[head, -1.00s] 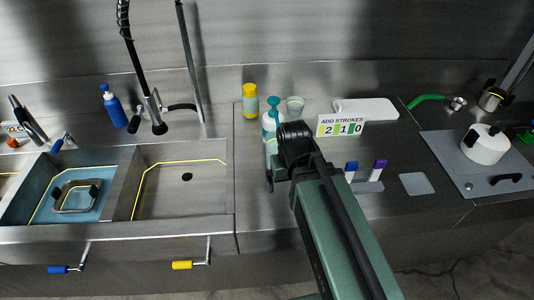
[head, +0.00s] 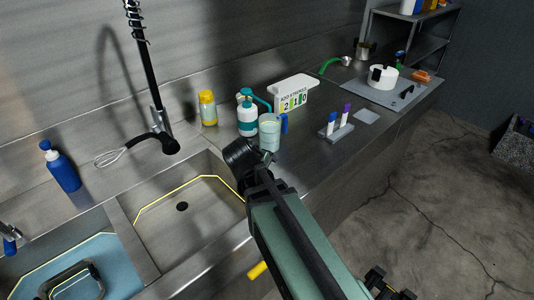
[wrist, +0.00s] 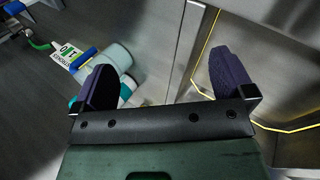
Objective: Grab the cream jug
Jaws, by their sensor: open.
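A pale jug with a blue handle (head: 269,133) stands upright on the steel counter just right of the sink; I take it as the cream jug. My gripper (wrist: 165,80) is open and empty. In the head view its dark wrist is beside and in front of the jug, over the sink's right edge, and its fingertips are hidden. In the wrist view the jug (wrist: 115,57) lies beyond the left finger, which partly covers it. It is outside the gap between the fingers.
A white bottle with a teal pump (head: 248,120) stands close behind the jug. A yellow-capped bottle (head: 208,108), a number sign (head: 291,97) and a marker holder (head: 337,132) are nearby. The sink basin (head: 170,222) is empty at left. A white pot (head: 383,77) is farther right.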

